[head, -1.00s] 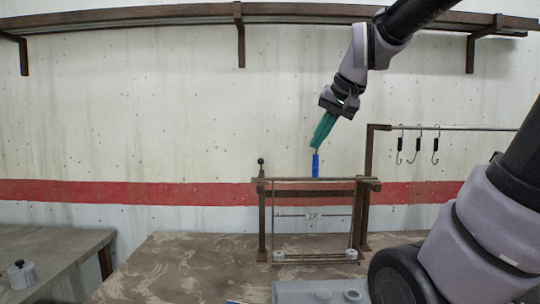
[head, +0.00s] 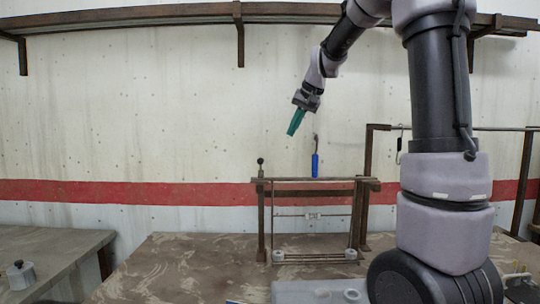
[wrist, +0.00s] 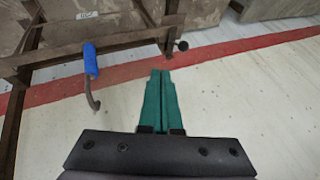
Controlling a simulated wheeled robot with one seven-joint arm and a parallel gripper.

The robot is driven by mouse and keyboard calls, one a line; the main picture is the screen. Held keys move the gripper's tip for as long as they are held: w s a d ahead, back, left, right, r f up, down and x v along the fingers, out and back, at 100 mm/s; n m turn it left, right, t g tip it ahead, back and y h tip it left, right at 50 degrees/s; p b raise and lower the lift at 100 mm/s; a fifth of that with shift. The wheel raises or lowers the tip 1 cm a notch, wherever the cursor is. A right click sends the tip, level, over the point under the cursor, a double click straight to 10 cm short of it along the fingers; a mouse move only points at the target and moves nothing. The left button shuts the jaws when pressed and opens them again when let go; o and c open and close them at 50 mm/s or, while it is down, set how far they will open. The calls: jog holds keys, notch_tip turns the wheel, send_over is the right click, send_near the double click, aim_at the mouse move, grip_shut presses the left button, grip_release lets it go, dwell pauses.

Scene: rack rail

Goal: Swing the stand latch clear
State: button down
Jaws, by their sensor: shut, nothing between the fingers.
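The rusty brown stand (head: 330,181) is on the table, with a slim upright lever ending in a black ball (head: 260,161) at its left end, which looks like the stand latch. The ball also shows in the wrist view (wrist: 183,46). A blue-handled hook (head: 315,165) stands upright at the stand's top bar, its metal hook above the handle; it also shows in the wrist view (wrist: 90,60). My gripper (head: 292,131) has green fingers, shut and empty, above the stand between ball and hook, touching neither. The fingers also show in the wrist view (wrist: 160,75).
A rail at the right carries dark hooks (head: 399,148), partly hidden by my arm. A grey tray (head: 290,292) lies at the table's front edge. A long shelf (head: 150,17) runs along the wall above. A side table (head: 60,245) stands at the left.

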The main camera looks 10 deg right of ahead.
jog(key=w+a+f, duration=0.6)
jog(key=f, duration=0.3)
jog(key=shift+w+a, duration=0.15)
dwell(0.5)
jog(key=shift+a, duration=0.15)
jog(key=shift+a+m, duration=0.2)
jog(key=shift+m, duration=0.2)
